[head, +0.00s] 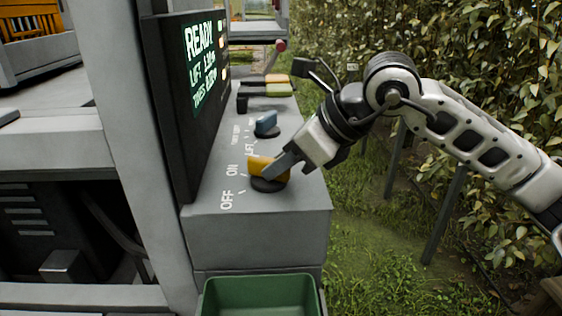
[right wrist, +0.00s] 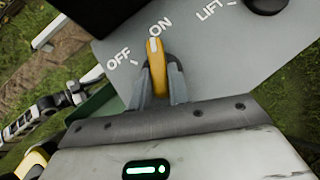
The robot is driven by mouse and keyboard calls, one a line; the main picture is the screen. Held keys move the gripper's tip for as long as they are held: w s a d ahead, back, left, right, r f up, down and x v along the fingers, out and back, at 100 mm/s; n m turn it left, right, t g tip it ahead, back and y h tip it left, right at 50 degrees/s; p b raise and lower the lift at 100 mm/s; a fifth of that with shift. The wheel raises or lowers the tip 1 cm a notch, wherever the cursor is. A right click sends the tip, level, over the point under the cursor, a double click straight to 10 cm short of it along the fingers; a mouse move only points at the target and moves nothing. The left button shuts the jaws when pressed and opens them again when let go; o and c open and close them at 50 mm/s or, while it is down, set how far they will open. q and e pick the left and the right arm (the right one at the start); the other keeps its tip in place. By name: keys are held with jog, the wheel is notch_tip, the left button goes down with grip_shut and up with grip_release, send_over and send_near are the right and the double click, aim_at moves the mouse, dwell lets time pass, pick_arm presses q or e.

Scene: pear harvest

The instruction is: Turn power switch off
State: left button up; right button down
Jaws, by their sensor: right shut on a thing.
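The power switch is a yellow rotary knob (head: 260,165) on the sloped grey control panel (head: 250,232), with ON and OFF printed to its left. In the right wrist view the yellow knob (right wrist: 156,70) has a white mark on its end, pointing at ON. My right gripper (head: 283,166) comes in from the right with its fingers around the knob. In the right wrist view the right gripper (right wrist: 158,90) has one finger on each side of the knob, shut on it. The fingers hide part of the knob. My left gripper does not show in the head view.
A dark display (head: 185,110) reading READY stands left of the panel. A blue knob (head: 265,122) marked LIFT sits behind the yellow one, with levers (head: 266,90) farther back. A green crate (head: 262,287) is below the panel. Grass and leafy trees lie to the right.

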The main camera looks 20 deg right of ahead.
jog(key=shift+w+d+n+g+y, duration=0.2)
jog(key=shift+n+g+y, duration=0.45)
jog(key=shift+n, duration=0.35)
jog(key=n+g, duration=0.2)
jog(key=w+n+g+y, duration=0.1)
jog(key=n+g, duration=0.1)
jog(key=n, duration=0.1)
jog(key=shift+r+p, duration=0.15)
jog(key=shift+p, duration=0.2)
jog(key=n+g, duration=0.2)
jog(key=n, duration=0.1)
jog(key=shift+w, duration=0.25)
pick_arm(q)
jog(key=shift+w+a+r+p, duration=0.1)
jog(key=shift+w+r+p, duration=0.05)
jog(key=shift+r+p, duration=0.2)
pick_arm(e)
jog(key=shift+n+g, duration=0.35)
jog(key=shift+n, duration=0.15)
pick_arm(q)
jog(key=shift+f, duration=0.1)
pick_arm(e)
jog(key=c, duration=1.3)
grip_release()
jog(key=shift+w+d, duration=0.1)
